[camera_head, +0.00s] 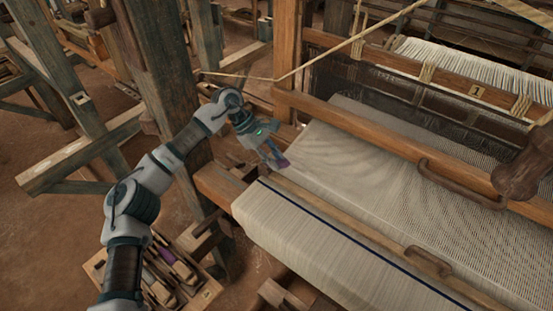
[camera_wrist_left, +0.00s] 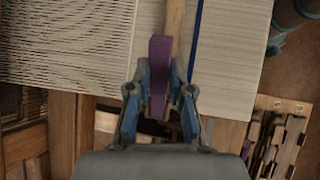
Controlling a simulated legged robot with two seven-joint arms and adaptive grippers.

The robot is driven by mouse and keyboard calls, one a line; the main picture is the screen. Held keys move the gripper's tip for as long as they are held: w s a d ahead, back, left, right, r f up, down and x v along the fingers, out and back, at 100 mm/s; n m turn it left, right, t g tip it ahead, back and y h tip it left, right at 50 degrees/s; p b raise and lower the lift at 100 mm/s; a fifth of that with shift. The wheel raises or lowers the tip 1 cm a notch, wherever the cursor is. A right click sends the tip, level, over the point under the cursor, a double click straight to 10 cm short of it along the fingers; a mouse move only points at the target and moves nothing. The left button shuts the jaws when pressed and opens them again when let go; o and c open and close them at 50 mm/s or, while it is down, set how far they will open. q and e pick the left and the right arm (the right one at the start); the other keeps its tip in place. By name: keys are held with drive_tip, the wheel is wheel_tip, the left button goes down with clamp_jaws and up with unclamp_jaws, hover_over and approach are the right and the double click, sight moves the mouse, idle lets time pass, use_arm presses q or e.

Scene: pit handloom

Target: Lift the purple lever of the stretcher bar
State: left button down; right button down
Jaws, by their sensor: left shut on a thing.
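The purple lever (camera_wrist_left: 158,65) stands between the fingers of my left gripper (camera_wrist_left: 158,95) in the left wrist view. The gripper is shut on it. In the head view my left gripper (camera_head: 272,155) is at the left edge of the cloth, and a small part of the purple lever (camera_head: 281,163) shows at its fingertips. The wooden stretcher bar (camera_wrist_left: 174,20) runs on from the lever across the cloth. It also shows in the head view (camera_head: 340,220), lying across the cloth beside a dark blue stripe. My right gripper is in neither view.
The pale cloth (camera_head: 310,245) fills the front of the loom. A wooden beam with a curved handle (camera_head: 460,185) crosses above the warp. A thick wooden post (camera_head: 160,60) stands close by my left arm. A wooden box of tools (camera_head: 165,270) is below at the left.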

use_arm(q)
drive_tip(key=c, duration=1)
unclamp_jaws()
drive_tip(key=shift+c, duration=0.2)
drive_tip(key=shift+a, duration=0.1)
drive_tip(key=v, duration=0.7)
drive_tip(key=shift+a+r, duration=0.15)
drive_tip(key=shift+a, duration=0.05)
drive_tip(key=shift+w, duration=0.15)
